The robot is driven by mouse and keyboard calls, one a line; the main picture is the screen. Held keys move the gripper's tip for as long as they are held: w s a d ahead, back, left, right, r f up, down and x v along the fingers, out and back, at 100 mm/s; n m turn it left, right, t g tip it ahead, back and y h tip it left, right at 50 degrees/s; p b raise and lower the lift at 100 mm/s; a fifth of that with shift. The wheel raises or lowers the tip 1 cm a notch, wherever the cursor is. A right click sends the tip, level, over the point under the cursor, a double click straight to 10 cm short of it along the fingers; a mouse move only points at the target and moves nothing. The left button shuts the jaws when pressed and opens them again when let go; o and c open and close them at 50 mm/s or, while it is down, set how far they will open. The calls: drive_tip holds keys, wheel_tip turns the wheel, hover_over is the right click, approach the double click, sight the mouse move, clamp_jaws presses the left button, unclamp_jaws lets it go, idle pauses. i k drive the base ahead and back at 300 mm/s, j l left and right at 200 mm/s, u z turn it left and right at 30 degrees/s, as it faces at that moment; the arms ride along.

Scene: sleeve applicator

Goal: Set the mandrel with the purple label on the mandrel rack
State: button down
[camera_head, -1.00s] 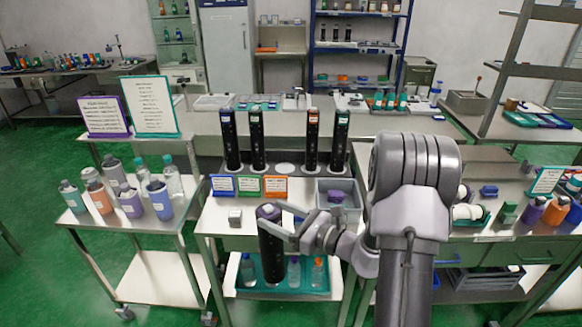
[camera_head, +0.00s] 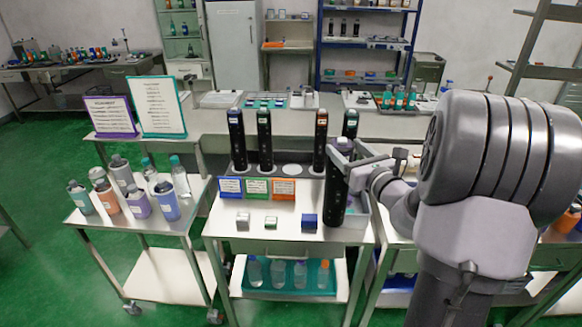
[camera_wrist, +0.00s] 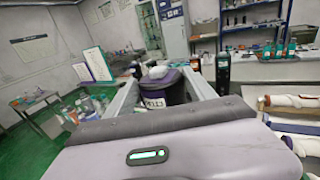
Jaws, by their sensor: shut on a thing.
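My gripper (camera_head: 347,163) is shut on a tall black mandrel (camera_head: 336,198) near its top and holds it upright at the right of the middle cart. In the wrist view the mandrel's purple top (camera_wrist: 178,82) sits between the two fingers, with a white tag reading about "M013". The mandrel rack (camera_head: 304,171) is a dark strip along the back of the cart, to the left of and behind the held mandrel. Several black mandrels stand in it, such as the teal-banded one (camera_head: 264,142) and the orange-banded one (camera_head: 320,140). A pale round empty spot (camera_head: 292,170) shows between these two.
Blue, green and orange cards (camera_head: 257,188) stand in front of the rack. Small grey blocks (camera_head: 242,220) and a blue block (camera_head: 309,222) lie on the cart top. A left cart carries several bottles (camera_head: 137,203).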

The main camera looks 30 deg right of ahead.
sight(292, 169)
drive_tip(key=i+l, duration=0.15)
drive_tip(key=i, duration=0.55)
drive_tip(key=i+l, duration=0.15)
drive_tip(key=i, duration=0.5)
